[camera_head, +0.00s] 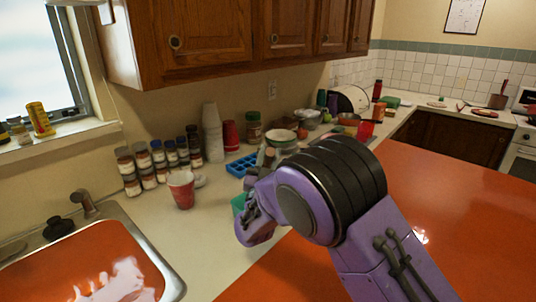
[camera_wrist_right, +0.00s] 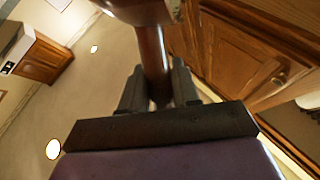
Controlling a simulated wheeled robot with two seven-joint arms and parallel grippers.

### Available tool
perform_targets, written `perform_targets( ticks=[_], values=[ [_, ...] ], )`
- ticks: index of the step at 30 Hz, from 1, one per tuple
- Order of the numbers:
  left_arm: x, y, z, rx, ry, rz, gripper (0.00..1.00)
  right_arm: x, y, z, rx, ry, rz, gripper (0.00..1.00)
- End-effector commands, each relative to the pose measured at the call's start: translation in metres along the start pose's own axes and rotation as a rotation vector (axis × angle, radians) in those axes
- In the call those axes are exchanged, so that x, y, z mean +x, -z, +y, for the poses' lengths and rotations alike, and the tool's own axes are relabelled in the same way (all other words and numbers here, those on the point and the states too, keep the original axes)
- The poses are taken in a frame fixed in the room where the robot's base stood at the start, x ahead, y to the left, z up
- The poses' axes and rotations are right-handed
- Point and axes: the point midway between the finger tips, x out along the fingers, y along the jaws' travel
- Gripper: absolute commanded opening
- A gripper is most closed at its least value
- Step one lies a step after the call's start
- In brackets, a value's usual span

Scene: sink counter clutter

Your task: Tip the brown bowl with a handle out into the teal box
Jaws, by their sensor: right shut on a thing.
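In the wrist view my right gripper (camera_wrist_right: 157,74) is shut on the brown handle of the bowl (camera_wrist_right: 145,9). Only part of the bowl shows, at the top edge, so I cannot see what it holds. In the head view my purple right arm reaches over the counter, and I cannot make out the bowl there. The teal box (camera_head: 238,204) stands on the counter just left of my right wrist, mostly hidden behind it. My left gripper is not in view.
A red cup (camera_head: 181,189) and several spice jars (camera_head: 158,160) stand left of the box. A blue tray (camera_head: 242,165), stacked white cups (camera_head: 212,133) and a white-green bowl (camera_head: 281,138) stand behind. The sink (camera_head: 150,255) is at lower left, wooden cupboards (camera_head: 215,40) above.

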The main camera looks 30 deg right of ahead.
Motion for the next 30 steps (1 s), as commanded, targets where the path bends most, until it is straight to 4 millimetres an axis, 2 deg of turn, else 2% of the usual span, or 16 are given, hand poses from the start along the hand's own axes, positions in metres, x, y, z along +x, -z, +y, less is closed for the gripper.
perform_targets(
  ticks=[5,13,21,30],
  values=[
    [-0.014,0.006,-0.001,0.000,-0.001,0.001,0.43,0.010,0.006,0.016,0.108,-0.075,-0.023,0.00],
    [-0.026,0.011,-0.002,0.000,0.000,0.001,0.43,0.015,0.001,0.054,0.358,-0.239,-0.078,0.00],
    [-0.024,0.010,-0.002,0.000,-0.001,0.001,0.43,0.009,-0.019,0.087,0.610,-0.404,-0.133,0.00],
    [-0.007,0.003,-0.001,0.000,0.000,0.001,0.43,-0.007,-0.051,0.112,0.866,-0.570,-0.189,0.00]
  ],
)
